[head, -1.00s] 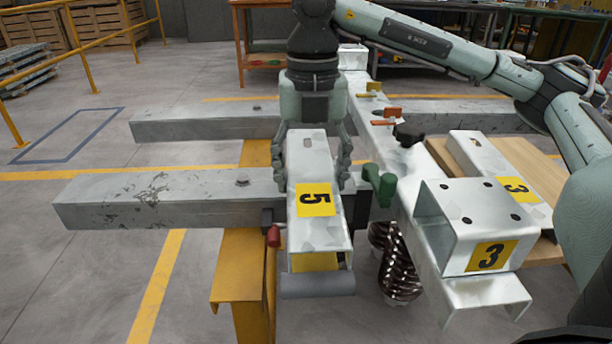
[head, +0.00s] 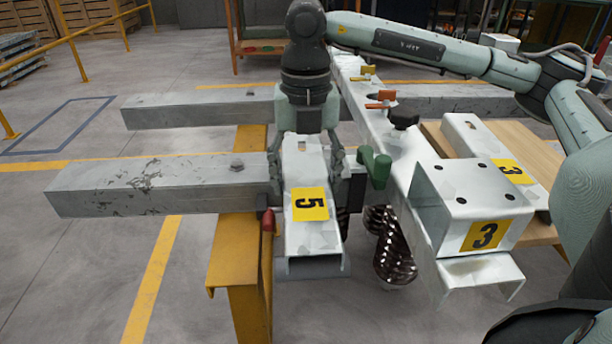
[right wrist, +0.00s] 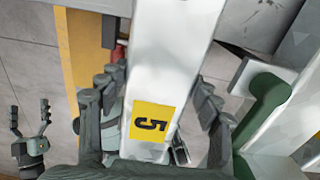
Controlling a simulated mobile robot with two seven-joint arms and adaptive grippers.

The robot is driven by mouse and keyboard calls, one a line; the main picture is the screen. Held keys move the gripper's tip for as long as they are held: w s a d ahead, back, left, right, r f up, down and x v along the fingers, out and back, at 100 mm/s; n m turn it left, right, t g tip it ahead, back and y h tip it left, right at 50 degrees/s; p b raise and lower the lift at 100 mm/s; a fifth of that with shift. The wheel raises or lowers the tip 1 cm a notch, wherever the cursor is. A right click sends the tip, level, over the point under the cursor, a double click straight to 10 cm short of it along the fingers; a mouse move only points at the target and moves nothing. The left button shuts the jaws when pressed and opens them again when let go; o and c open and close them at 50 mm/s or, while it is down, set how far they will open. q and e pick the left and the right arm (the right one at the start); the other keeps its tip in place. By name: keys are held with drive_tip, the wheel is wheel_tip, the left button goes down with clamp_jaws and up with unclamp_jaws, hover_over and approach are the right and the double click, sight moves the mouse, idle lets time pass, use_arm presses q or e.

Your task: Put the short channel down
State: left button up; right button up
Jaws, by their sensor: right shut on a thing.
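The short channel (head: 314,240), a pale metal piece with a yellow label 5, points toward me in the head view, its open end nearest. My right gripper (head: 306,190) comes down from above and is shut on it, a finger on each side. The right wrist view also shows the channel (right wrist: 176,60) between the fingers. It lies across the near grey beam (head: 150,187), beside the yellow post; whether it touches its support is hidden. My left gripper (right wrist: 30,125) shows small at the lower left of the right wrist view, its fingers apart and empty.
Right of the channel stand a green handle (head: 376,166), a long pale rail (head: 400,150) with clamps, and a bracket labelled 3 (head: 470,205). Another channel labelled 3 (head: 485,150) lies on a wooden board.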

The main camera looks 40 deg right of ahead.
sight(306, 178)
use_arm(q)
drive_tip(key=shift+w+d+r, duration=0.1)
drive_tip(key=shift+w+r, duration=0.05)
drive_tip(key=shift+r, duration=0.05)
use_arm(e)
drive_tip(key=o, duration=1.9)
use_arm(q)
drive_tip(key=shift+w+d+r, duration=0.1)
drive_tip(key=shift+d+r, duration=0.05)
drive_tip(key=shift+d, duration=0.05)
use_arm(e)
drive_tip(key=shift+r, duration=0.15)
use_arm(q)
drive_tip(key=s+a+f+g+y+p, duration=0.1)
drive_tip(key=s+a+f+g+y, duration=0.1)
drive_tip(key=s+a+f+g, duration=0.2)
drive_tip(key=s+a, duration=0.2)
drive_tip(key=s, duration=0.1)
drive_tip(key=shift+a+f+n+p, duration=0.15)
drive_tip(key=shift+n+p, duration=0.15)
use_arm(e)
wheel_tip(306, 178, up, 12)
drive_tip(key=shift+f, duration=0.1)
